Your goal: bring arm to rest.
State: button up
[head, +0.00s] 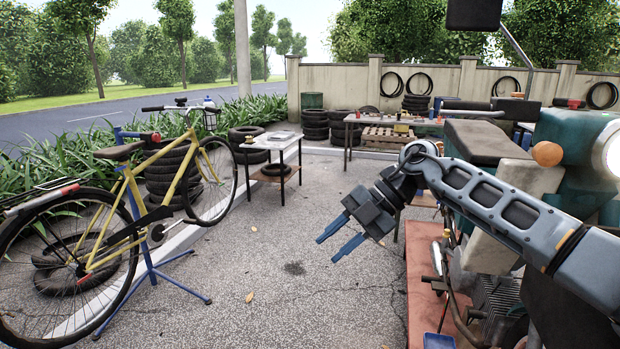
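My gripper (342,245) is at the centre of the head view, at the end of my grey arm, which reaches in from the right edge. Its two blue fingers are spread apart with a gap between them and nothing in it. The fingers point down and left over the paved ground. The gripper is held in the air and appears apart from everything around it. Part of the table behind is hidden by my arm.
A yellow bicycle (183,184) hangs on a blue stand (146,245) at left. A small white-topped table (277,141) stands behind. A motorcycle (480,137) on a red platform (418,262) is close on the right, beside my arm. The pavement (270,290) in the middle is clear.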

jog(key=s+a+r+m+t+y, duration=0.1)
jog(key=s+a+m+t+y, duration=0.2)
jog(key=s+a+y, duration=1.35)
jog(key=s+d+f+m+t+h, duration=0.3)
jog(key=s+d+m+h, duration=0.5)
jog(key=s+d, duration=0.3)
jog(key=s+d+f+m+t+h, duration=0.4)
jog(key=s+d+m+t+h, duration=0.2)
jog(key=s+d+m+h, duration=0.3)
jog(key=s+d+f+m+t+h, duration=0.3)
jog(key=s+d+m+h, duration=0.6)
jog(key=s+d, duration=0.4)
jog(key=s+m+t, duration=0.1)
jog(key=s, duration=0.3)
jog(key=shift+f+m, duration=0.2)
jog(key=shift+m, duration=0.1)
